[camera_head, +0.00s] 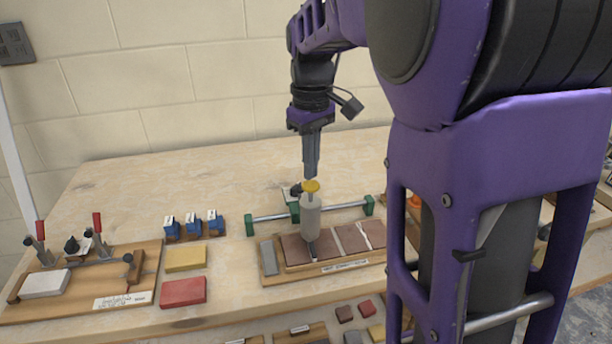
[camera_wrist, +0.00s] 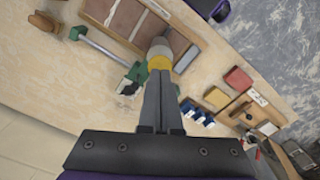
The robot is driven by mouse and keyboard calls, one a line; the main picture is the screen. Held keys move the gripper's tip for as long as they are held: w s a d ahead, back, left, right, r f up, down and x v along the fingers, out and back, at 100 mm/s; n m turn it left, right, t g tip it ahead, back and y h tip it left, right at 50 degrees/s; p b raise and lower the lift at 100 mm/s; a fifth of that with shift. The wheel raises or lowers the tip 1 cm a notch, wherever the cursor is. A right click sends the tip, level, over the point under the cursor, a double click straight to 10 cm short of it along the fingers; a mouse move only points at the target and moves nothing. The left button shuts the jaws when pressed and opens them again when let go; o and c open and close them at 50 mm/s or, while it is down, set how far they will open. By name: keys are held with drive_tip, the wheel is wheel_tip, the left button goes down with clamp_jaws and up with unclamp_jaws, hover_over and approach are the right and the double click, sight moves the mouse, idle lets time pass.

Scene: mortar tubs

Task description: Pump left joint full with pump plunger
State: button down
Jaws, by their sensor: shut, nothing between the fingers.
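The pump is an upright grey cylinder (camera_head: 310,216) with a yellow plunger knob (camera_head: 311,186) on a short rod. It stands over the left joint (camera_head: 313,250) between reddish-brown tiles on a wooden board (camera_head: 335,270). The pump body and nozzle hide most of that joint, so its fill cannot be told. My gripper (camera_head: 311,174) is shut and empty, pointing down just above the knob. Whether the tips touch it is unclear. In the wrist view, the yellow knob (camera_wrist: 159,63) shows just beyond the shut fingertips (camera_wrist: 161,76). The right joint (camera_head: 365,238) looks pale.
A metal rail with green end blocks (camera_head: 249,225) runs behind the board. Blue blocks (camera_head: 193,224), a yellow block (camera_head: 186,259) and a red block (camera_head: 183,291) lie left. A clamp board (camera_head: 85,280) is further left. The table's back left is clear.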

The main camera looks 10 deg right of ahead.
wheel_tip(320, 180, up, 6)
drive_tip(key=p, duration=0.4)
idle(0.3)
